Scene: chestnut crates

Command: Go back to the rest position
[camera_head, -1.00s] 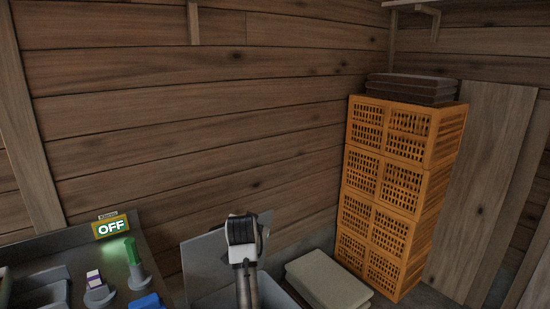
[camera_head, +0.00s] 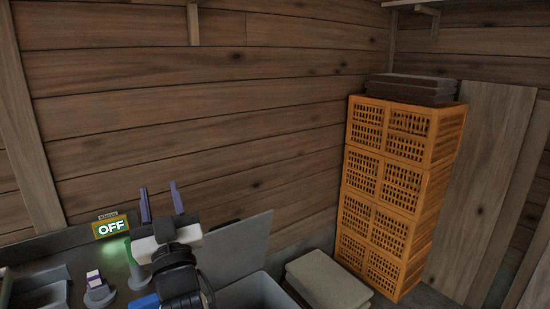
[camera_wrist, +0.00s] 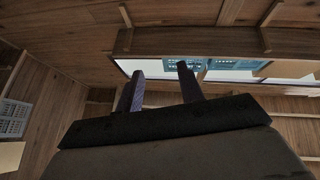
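My gripper (camera_head: 161,203) is raised in front of the plank wall in the head view, fingers pointing up. Its two purple-grey fingers are spread apart with nothing between them. In the wrist view my gripper (camera_wrist: 159,88) also shows both fingers apart and empty, against the timber walls and a bright window-like opening (camera_wrist: 230,73). No object is held.
A bench with a green "OFF" sign (camera_head: 110,227), a lit green lamp (camera_head: 131,252) and a blue item (camera_head: 146,302) is at lower left. A grey bin with a raised lid (camera_head: 238,246) stands beside it. Stacked orange crates (camera_head: 398,190) and pale slabs (camera_head: 328,280) are to the right.

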